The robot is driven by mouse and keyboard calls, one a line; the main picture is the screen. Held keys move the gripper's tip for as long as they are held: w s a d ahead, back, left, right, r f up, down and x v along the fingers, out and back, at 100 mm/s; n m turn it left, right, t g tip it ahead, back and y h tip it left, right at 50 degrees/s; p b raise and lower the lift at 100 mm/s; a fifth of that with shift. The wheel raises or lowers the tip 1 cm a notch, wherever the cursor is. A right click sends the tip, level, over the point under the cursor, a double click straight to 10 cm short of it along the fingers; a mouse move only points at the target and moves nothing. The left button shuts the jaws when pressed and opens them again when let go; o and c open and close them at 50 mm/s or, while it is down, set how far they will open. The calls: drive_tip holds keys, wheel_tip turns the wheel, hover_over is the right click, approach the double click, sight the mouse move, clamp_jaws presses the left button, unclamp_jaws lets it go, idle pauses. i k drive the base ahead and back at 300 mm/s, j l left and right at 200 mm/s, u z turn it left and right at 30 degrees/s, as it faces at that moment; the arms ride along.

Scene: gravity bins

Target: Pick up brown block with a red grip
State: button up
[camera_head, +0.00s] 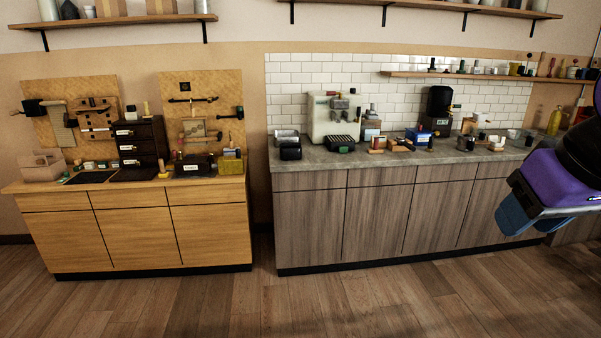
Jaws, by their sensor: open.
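My gripper (524,210), with blue fingers below a purple arm part, hangs at the right edge in front of the grey-brown cabinets. It is open and holds nothing that I can see. It is well apart from the small things on the counters. A small reddish-brown item (377,144) stands on the grey counter near its middle. A tan-brown piece (401,146) lies just to its right. Both are too small to tell for sure which is the brown block with a red grip.
A grey counter (330,165) holds a pale machine (333,118), a black coffee maker (438,108) and many small items. A wooden counter (215,180) at left holds a dark drawer unit (139,146). Shelves hang above. The wooden floor (300,305) in front is clear.

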sight(376, 149)
drive_tip(key=i, duration=1.75)
drive_tip(key=i+z, duration=0.15)
drive_tip(key=i, duration=0.4)
drive_tip(key=i+j+z, duration=0.1)
drive_tip(key=i, duration=0.5)
drive_tip(key=i+j+z, duration=0.15)
drive_tip(key=i, duration=0.4)
drive_tip(key=i+j+z, duration=0.25)
drive_tip(key=i, duration=0.2)
